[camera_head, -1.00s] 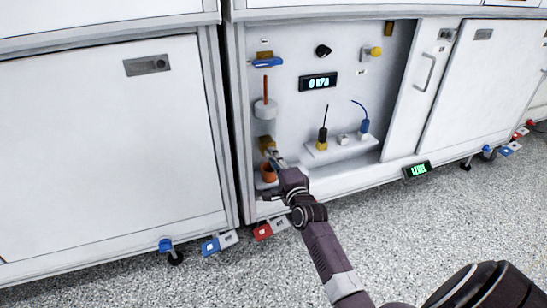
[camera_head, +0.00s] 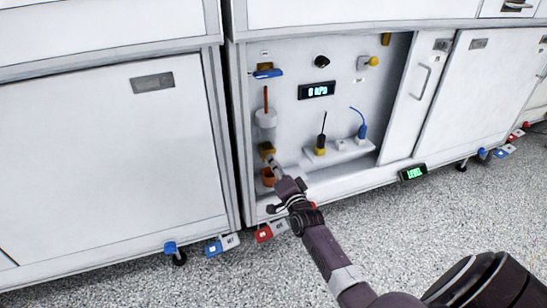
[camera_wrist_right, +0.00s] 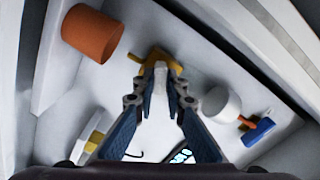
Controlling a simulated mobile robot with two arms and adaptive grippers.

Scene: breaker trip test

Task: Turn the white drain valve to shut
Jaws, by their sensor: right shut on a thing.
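The drain valve shows as a brass body (camera_head: 266,149) low on the left of the open cabinet bay's back wall. It also shows in the right wrist view (camera_wrist_right: 174,64). Its white handle (camera_wrist_right: 160,68) is pinched between my right fingertips, which hide most of it. My right gripper (camera_head: 273,163) reaches in from the lower right and is shut on that handle. Just below the valve in the head view is an orange cup (camera_head: 268,177). Above the valve is a white, partly see-through cylinder (camera_head: 266,118). My left gripper is not in view.
A blue-handled valve (camera_head: 267,72) is above the cylinder. A display (camera_head: 317,90) reads 0 kPa. A small shelf (camera_head: 340,152) with black and blue leads stands to the right. The bay's left side wall is close to my gripper.

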